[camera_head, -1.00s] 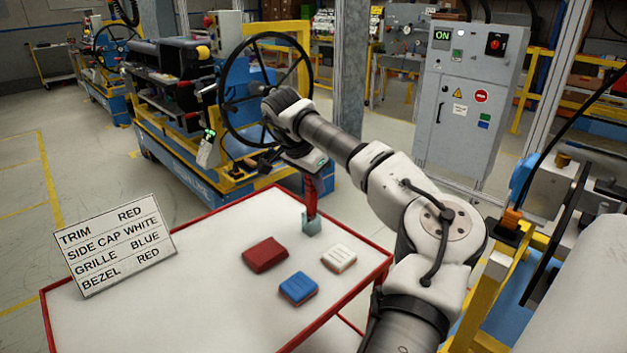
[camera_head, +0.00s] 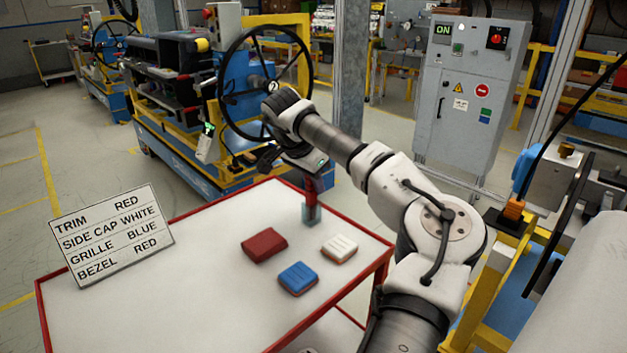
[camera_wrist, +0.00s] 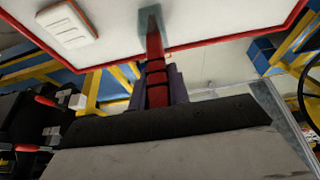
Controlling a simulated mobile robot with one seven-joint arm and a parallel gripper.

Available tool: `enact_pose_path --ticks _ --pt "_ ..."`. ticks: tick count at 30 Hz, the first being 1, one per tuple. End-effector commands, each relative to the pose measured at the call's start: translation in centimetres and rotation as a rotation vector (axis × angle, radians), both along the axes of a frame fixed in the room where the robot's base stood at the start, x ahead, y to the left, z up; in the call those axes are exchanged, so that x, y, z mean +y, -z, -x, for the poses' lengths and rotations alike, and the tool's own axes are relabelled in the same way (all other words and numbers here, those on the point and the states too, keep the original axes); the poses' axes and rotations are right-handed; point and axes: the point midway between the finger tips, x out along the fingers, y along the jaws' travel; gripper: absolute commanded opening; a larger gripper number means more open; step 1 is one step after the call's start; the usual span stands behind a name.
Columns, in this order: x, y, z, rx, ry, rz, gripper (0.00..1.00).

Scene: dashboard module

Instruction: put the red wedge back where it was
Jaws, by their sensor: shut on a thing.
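The red wedge (camera_head: 311,190) is a narrow red piece standing upright under my gripper (camera_head: 308,172), near the table's far edge. My gripper is shut on its upper part. The wedge's lower end meets a small grey-green block (camera_head: 312,215) at table level; I cannot tell whether it sits inside or in front of it. In the wrist view the red wedge (camera_wrist: 155,75) runs from between the dark fingers toward the grey block (camera_wrist: 150,18) at the table's rim.
The white table (camera_head: 190,285) has a red rim. A large black wheel (camera_head: 240,90) stands behind my gripper.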

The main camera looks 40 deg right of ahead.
Motion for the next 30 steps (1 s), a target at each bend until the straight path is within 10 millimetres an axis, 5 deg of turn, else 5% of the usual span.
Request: enact_pose_path --ticks 10,11,16,25,30 --pt "0.0 0.8 0.0 0.0 0.0 0.0 0.0" --pt "0.0 0.7 0.0 0.0 0.0 0.0 0.22" --pt "0.0 0.7 0.0 0.0 0.0 0.0 0.43" --pt "0.1 0.5 0.0 0.0 0.0 0.0 0.43" --pt "0.8 -1.2 0.0 -0.002 -0.001 0.003 0.43"
